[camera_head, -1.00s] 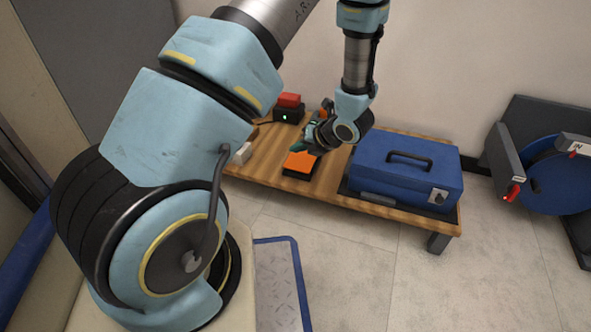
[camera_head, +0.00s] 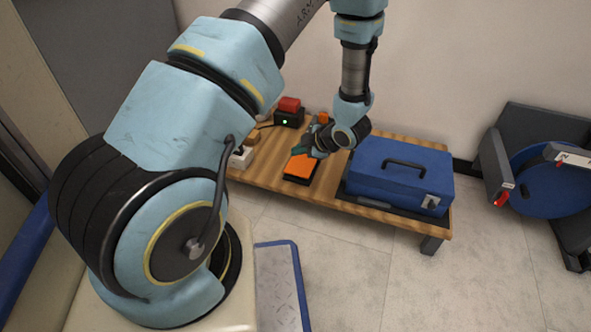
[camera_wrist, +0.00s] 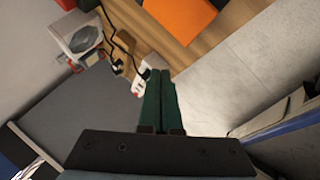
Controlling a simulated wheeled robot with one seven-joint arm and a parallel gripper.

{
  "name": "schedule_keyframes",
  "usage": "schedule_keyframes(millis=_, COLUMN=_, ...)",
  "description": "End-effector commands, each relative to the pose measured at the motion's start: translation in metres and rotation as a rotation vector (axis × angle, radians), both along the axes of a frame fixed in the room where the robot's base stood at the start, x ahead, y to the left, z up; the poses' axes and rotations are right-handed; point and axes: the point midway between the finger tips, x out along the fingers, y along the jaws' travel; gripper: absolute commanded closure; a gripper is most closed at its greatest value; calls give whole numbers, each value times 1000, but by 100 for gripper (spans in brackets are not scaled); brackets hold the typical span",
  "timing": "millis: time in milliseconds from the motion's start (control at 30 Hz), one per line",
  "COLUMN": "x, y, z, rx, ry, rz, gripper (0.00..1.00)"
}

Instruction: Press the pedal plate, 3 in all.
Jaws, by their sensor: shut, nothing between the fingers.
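The pedal plate (camera_head: 298,169) is an orange plate on a dark base on the wooden bench, left of the blue box. In the wrist view its orange surface (camera_wrist: 182,16) shows at the top edge, beyond the fingertips. My gripper (camera_head: 302,150) is close to the back of the plate in the head view and partly covers it. I cannot tell whether it touches the plate. In the wrist view the two green fingers (camera_wrist: 160,74) lie side by side, shut and empty.
A dark box with a red button and green light (camera_head: 289,112) stands at the back left of the bench (camera_head: 265,180). A blue metal box (camera_head: 395,180) sits at right. A blue reel (camera_head: 550,185) stands further right.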

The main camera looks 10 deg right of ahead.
Motion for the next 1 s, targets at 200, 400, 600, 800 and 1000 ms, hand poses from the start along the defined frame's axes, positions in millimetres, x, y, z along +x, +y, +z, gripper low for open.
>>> schedule_keyframes(millis=200, x=0, y=0, z=10, rx=269, ry=201, rz=-319, gripper=100)
schedule_keyframes(millis=400, x=-1, y=1, z=15, rx=516, ry=388, rz=-617, gripper=100)
schedule_keyframes(millis=600, x=-1, y=1, z=19, rx=751, ry=564, rz=-900, gripper=100)
schedule_keyframes(millis=800, x=-2, y=1, z=20, rx=912, ry=684, rz=-1094, gripper=100)
schedule_keyframes(millis=1000, x=-2, y=1, z=20, rx=973, ry=729, rz=-1169, gripper=100)
